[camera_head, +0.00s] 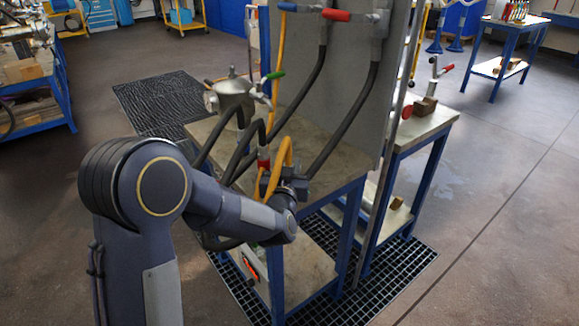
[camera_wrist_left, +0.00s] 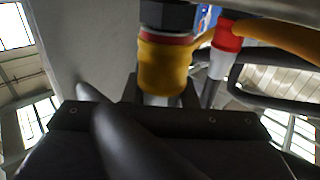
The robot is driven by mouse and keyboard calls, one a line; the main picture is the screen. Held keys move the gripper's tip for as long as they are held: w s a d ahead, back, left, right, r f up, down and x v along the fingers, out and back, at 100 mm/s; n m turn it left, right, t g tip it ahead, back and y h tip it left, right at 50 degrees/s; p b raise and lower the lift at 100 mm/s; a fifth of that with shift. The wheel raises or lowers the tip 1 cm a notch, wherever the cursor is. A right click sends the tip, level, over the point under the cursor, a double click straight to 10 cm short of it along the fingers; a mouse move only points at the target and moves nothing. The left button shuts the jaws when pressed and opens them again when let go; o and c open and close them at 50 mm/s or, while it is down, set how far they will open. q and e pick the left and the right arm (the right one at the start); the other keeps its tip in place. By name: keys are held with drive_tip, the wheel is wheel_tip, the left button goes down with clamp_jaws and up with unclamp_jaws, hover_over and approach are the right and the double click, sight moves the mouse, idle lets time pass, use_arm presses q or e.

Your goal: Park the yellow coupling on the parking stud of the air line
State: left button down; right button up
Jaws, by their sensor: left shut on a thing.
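The yellow coupling (camera_wrist_left: 163,65) fills the upper middle of the left wrist view, upright, with a dark nut and a thin red ring above it. My left gripper (camera_head: 287,183) is shut on it at the front edge of the worktable. In the head view the coupling is mostly hidden by the gripper. The yellow air line (camera_head: 284,150) loops just above the gripper, and a length of it hangs from the top of the panel. I cannot make out the parking stud in either view. My right gripper is not in view.
A red-collared coupling (camera_head: 263,158) on a dark hose is close beside my gripper; its red part (camera_wrist_left: 230,35) shows in the wrist view. A metal flanged vessel (camera_head: 235,98) stands on the worktable (camera_head: 320,152). Dark hoses and a grey upright panel (camera_head: 348,75) crowd the space behind.

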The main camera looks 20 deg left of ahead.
use_arm(q)
drive_tip(key=c, duration=1.1)
unclamp_jaws()
drive_tip(key=shift+s+d, duration=0.25)
drive_tip(key=shift+s, duration=1.7)
drive_tip(key=shift+s+d, duration=0.2)
drive_tip(key=shift+s, duration=1.7)
